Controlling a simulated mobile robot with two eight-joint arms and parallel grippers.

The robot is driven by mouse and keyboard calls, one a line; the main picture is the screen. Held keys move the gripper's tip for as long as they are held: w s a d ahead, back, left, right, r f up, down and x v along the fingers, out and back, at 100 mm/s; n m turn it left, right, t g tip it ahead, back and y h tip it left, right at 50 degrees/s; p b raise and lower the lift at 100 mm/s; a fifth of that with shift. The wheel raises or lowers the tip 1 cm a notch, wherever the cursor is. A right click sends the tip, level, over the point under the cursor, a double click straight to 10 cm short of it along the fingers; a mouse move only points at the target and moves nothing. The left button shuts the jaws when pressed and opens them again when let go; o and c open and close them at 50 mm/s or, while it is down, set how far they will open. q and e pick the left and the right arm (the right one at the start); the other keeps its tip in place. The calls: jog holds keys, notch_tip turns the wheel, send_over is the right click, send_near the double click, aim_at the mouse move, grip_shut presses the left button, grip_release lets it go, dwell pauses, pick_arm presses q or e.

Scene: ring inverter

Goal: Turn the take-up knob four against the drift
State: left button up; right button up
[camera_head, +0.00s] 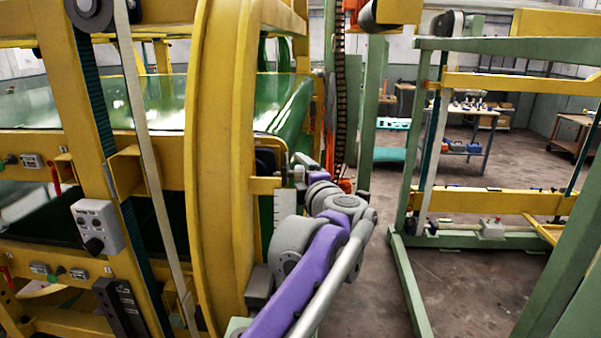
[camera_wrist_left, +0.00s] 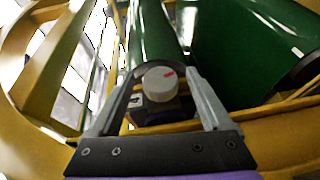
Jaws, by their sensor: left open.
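In the head view my left gripper (camera_head: 307,164) is small beside the yellow frame, at the end of my purple and grey arm. The knob is too small there to make out surely. My right gripper is not in view.
A thick curved yellow frame (camera_head: 217,150) stands close left of my arm. Green belt surfaces (camera_head: 285,104) lie behind it. A grey control box (camera_head: 97,228) is on the left frame. A green frame (camera_head: 403,200) stands at right, with open floor (camera_head: 375,275) between.

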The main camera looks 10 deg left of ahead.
pick_arm(q)
jog(key=shift+w+a, duration=0.15)
jog(key=shift+w, duration=0.15)
jog(key=shift+f, duration=0.1)
grip_shut()
jog(key=shift+t, duration=0.3)
